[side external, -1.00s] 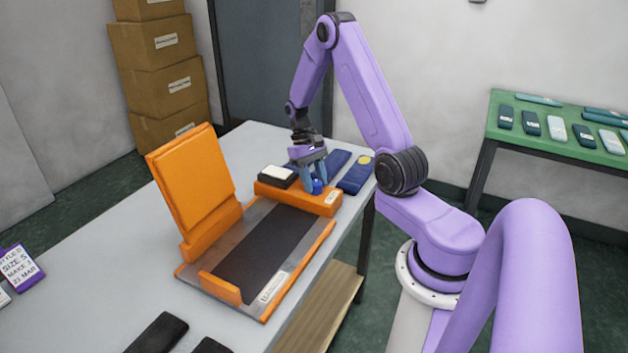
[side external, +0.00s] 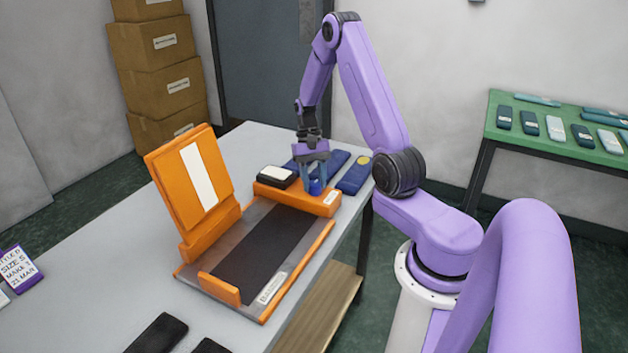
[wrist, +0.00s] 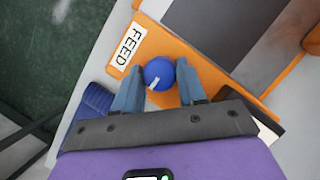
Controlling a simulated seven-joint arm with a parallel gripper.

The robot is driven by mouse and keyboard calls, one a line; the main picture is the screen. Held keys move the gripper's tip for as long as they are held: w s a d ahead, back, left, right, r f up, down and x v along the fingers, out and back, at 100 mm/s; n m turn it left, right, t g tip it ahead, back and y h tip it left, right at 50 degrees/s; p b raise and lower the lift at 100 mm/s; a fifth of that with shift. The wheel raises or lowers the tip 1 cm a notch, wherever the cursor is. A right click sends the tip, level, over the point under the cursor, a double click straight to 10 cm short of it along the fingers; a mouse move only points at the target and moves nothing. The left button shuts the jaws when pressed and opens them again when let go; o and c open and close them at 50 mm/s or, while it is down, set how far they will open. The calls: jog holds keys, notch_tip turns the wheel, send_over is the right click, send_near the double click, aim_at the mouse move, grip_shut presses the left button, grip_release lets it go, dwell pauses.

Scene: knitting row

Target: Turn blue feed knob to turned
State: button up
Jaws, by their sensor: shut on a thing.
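The blue feed knob (wrist: 159,74) sits on the orange block of the machine, beside a white label reading FEED (wrist: 127,46). In the wrist view a pale mark shows on the knob's lower left side. My gripper (wrist: 160,90) is shut on the knob, with one blue-grey finger on each side of it. In the side view my gripper (side external: 315,182) points down over the knob, which is partly hidden between the fingers. The orange upright panel (side external: 190,180) at the machine's left shows a white vertical stripe.
The machine's dark bed (side external: 262,240) lies in front of the orange block. A black pad with a white top (side external: 276,175) sits at the block's left end. Dark blue folded pieces (side external: 355,175) lie behind on the grey table (side external: 90,270). A green table (side external: 560,135) stands far right.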

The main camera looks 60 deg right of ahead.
jog(key=o, duration=1)
jog(key=v, duration=1.7)
jog(key=shift+w+d+r, duration=0.1)
jog(key=shift+w+r, duration=0.05)
jog(key=shift+r, duration=0.05)
